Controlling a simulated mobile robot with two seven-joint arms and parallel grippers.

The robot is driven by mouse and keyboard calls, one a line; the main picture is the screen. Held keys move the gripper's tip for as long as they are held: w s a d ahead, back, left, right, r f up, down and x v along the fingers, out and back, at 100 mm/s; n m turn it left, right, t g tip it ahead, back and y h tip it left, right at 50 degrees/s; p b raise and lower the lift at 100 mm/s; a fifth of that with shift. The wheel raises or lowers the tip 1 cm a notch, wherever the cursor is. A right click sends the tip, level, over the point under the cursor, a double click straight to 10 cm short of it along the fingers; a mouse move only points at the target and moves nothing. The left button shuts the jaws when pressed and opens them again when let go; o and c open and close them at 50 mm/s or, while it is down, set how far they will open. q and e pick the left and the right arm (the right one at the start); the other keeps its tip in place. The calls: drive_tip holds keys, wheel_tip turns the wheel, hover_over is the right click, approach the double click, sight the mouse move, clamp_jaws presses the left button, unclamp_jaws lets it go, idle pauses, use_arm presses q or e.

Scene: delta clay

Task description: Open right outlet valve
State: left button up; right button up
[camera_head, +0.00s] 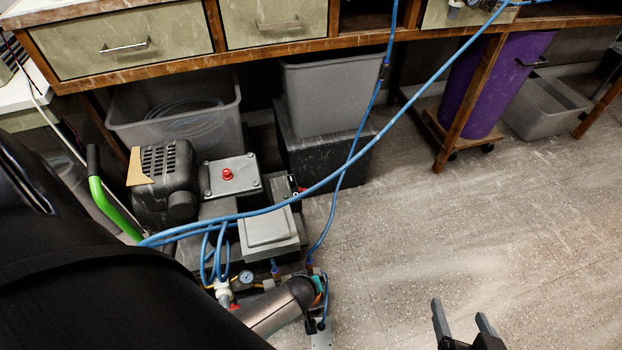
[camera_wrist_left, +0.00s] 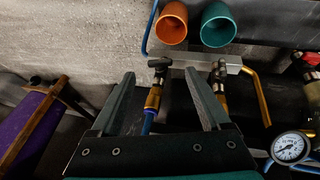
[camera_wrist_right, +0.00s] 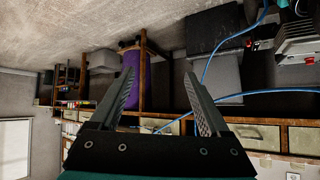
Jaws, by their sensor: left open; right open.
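In the left wrist view, a valve with a black T-shaped handle (camera_wrist_left: 160,65) and a brass body sits ahead of my left gripper (camera_wrist_left: 158,82), between its open fingers. I take it for the right outlet valve, because it is farther from the gauge. A second similar valve (camera_wrist_left: 220,76) is beside it, near the other fingertip. No finger visibly closes on either handle. In the head view, my black left arm covers much of the lower left, and I cannot make out the left fingers. My right gripper (camera_head: 460,314) is open and empty over bare floor.
A pressure gauge (camera_head: 246,276) is on the compressor (camera_head: 167,185). Blue hoses (camera_head: 330,175) cross above the unit. An orange tube (camera_wrist_left: 171,22) and a teal tube (camera_wrist_left: 218,24) are near the valves. A purple bin (camera_head: 488,85) stands under the bench. The right floor is clear.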

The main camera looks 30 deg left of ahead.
use_arm(q)
drive_tip(key=shift+b+x, duration=1.7)
drive_tip(key=shift+x, duration=0.5)
use_arm(e)
drive_tip(key=shift+a+r+m+t+y, duration=0.1)
drive_tip(key=shift+a+r+t+y, duration=0.4)
drive_tip(key=shift+a+t, duration=0.45)
drive_tip(key=shift+a+r+m+t+y, duration=0.1)
drive_tip(key=shift+a+r+t+y, duration=0.5)
drive_tip(key=shift+t, duration=0.45)
drive_tip(key=shift+a+r+m+t+y, duration=0.1)
drive_tip(key=shift+a+r+t+y, duration=0.3)
drive_tip(key=shift+a+t, duration=0.6)
use_arm(q)
drive_tip(key=shift+c, duration=0.3)
clamp_jaws()
